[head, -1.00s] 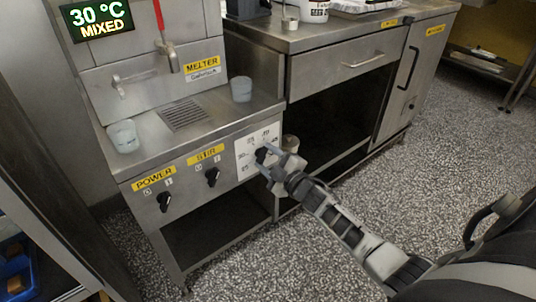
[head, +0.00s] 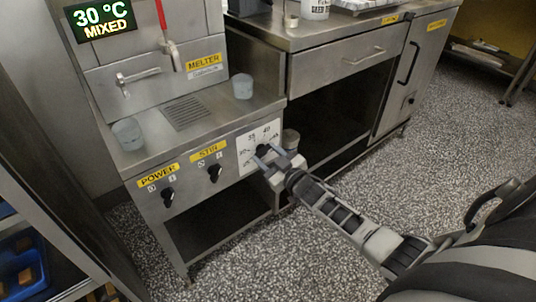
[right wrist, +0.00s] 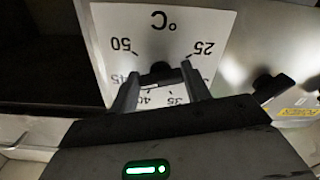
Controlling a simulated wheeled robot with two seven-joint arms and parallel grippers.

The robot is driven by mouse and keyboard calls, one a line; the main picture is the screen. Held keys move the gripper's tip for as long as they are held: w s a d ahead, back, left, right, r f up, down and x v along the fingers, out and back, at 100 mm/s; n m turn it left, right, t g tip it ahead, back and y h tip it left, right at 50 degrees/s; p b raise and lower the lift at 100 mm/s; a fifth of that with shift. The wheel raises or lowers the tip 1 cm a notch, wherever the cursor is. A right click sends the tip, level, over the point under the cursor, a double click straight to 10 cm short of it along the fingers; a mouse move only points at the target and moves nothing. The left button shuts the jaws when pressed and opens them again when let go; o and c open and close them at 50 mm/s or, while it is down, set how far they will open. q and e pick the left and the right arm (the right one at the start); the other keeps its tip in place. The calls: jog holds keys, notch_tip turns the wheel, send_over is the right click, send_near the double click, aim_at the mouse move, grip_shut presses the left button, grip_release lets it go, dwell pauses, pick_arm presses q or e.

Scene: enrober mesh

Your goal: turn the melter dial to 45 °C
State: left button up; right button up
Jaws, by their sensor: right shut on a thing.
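The melter dial is a black knob (head: 262,150) on a white scale plate (head: 246,156) at the right end of the melter's front panel. My right gripper (head: 266,157) is at the knob, its two fingers on either side of it. In the right wrist view the fingers of the right gripper (right wrist: 160,92) are shut on the knob (right wrist: 160,73). The plate (right wrist: 165,30) there shows °C and numbers from 25 to 50, upside down. Where the pointer stands is hidden by the fingers. The display (head: 100,18) reads 30 °C MIXED. My left gripper is not in view.
The POWER knob (head: 168,197) and STIR knob (head: 214,173) sit left of the dial. Two small cups (head: 127,133) (head: 242,86) stand on the melter top by the drain grate (head: 186,112). A steel counter (head: 340,62) is at the right. The speckled floor in front is clear.

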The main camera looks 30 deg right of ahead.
dwell(0.5)
jog(key=o, duration=1)
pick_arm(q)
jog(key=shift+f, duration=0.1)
pick_arm(e)
jog(key=shift+s, duration=0.1)
pick_arm(q)
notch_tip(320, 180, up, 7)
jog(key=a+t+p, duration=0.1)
jog(key=p, duration=0.2)
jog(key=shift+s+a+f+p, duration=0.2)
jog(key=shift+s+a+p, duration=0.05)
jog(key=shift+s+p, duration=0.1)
pick_arm(e)
jog(key=s+d, duration=0.1)
jog(key=s, duration=1.4)
jog(key=shift+s, duration=0.4)
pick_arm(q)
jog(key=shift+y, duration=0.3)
pick_arm(e)
jog(key=shift+d, duration=0.1)
